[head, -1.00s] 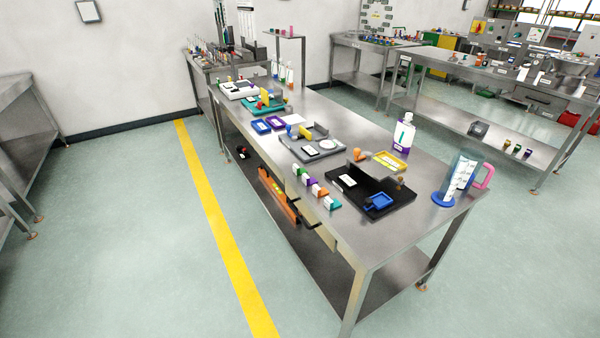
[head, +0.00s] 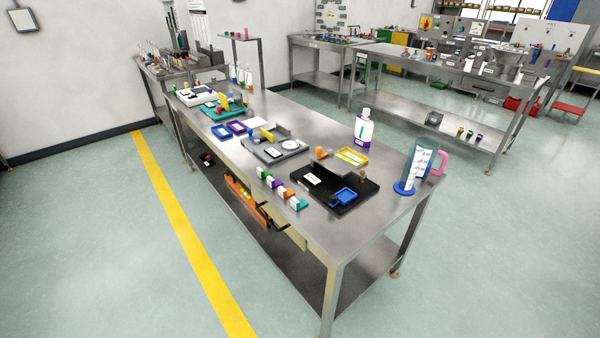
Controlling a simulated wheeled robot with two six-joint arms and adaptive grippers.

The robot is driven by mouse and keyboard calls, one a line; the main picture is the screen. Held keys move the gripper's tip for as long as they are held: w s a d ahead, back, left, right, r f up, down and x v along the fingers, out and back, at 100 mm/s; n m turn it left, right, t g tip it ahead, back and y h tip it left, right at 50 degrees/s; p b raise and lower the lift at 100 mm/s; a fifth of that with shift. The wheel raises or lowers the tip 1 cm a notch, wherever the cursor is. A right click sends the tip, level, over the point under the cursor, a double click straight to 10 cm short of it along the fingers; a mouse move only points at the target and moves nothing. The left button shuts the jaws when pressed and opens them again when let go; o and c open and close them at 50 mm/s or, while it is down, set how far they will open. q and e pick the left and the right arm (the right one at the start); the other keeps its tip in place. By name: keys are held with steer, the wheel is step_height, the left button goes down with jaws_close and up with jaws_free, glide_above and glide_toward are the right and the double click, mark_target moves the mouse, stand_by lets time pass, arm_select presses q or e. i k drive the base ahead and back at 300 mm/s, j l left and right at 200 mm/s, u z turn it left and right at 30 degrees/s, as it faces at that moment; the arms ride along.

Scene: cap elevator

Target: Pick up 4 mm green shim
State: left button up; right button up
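A row of small coloured blocks with white faces stands along the left edge of the long steel table (head: 330,232). The green block (head: 261,172) is at the far end of this row and may be the green shim; no thickness marking is legible. Nearer in the row are a purple block (head: 278,184), an orange block (head: 289,193) and a teal block (head: 301,204). Neither of my grippers shows in the head view.
Beside the row lie a black tray (head: 345,208) with a blue piece and a grey tray (head: 262,152). Open floor with a yellow line (head: 185,235) lies left of the table.

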mark_target(261, 174)
steer(key=i+j+z, duration=0.2)
steer(key=z, duration=0.25)
steer(key=i+j+z, duration=0.15)
steer(key=j+z, duration=0.25)
steer(key=i+j+z, duration=0.1)
steer(key=j+z, duration=0.35)
steer(key=i+j+z, duration=0.15)
steer(key=j+z, duration=0.15)
steer(key=j, duration=1.7)
steer(key=k+j+z, duration=0.1)
steer(key=j+z, duration=0.25)
steer(key=j, duration=1.6)
